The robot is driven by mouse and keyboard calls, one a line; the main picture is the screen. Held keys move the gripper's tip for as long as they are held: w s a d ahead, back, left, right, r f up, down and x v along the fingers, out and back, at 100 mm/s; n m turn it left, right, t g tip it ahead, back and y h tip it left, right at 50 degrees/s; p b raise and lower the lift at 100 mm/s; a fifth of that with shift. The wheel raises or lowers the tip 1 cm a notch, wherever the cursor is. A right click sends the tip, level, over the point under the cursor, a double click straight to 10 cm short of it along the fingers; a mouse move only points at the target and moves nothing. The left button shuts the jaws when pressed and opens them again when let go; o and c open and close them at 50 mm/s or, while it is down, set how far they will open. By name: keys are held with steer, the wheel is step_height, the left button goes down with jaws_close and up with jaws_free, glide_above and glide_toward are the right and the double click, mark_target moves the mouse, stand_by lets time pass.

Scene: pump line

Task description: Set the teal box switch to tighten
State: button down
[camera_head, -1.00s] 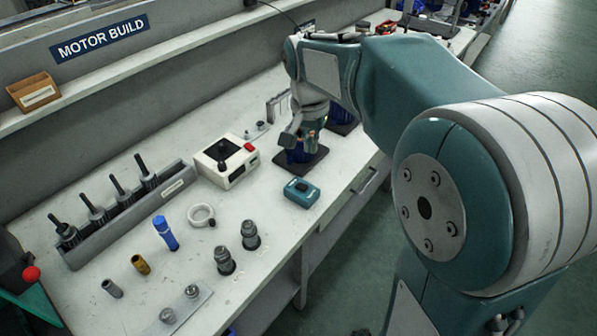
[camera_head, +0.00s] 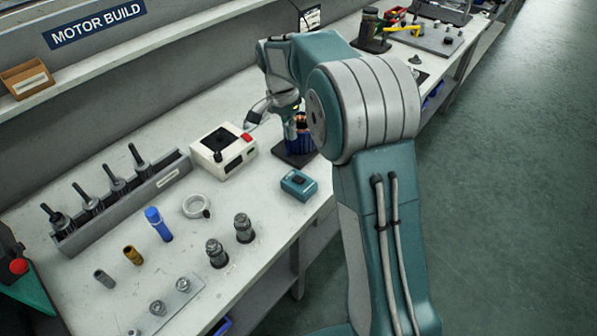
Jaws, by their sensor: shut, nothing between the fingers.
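The teal box (camera_head: 298,186) lies on the bench near its front edge, with a small dark switch on its top. The switch's setting is too small to read. My gripper (camera_head: 250,123) is beyond the box, up and to the left of it in the picture, close to the right back corner of the white box. It is shut and empty, and apart from the teal box. My wrist and forearm hide part of the bench behind it.
A white box (camera_head: 222,160) with a black top and red button stands left of the teal box. A blue motor (camera_head: 302,140) stands on a dark plate (camera_head: 290,159) just behind it. A white ring (camera_head: 194,206) and several metal parts lie to the left.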

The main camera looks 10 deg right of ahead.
mark_target(300, 180)
steer(key=f, duration=0.4)
steer(key=s+d+f, duration=0.1)
steer(key=f, duration=0.4)
steer(key=s+f, duration=0.1)
steer(key=f, duration=0.3)
steer(key=shift+s+d+f, duration=0.1)
steer(key=shift+d+f, duration=0.25)
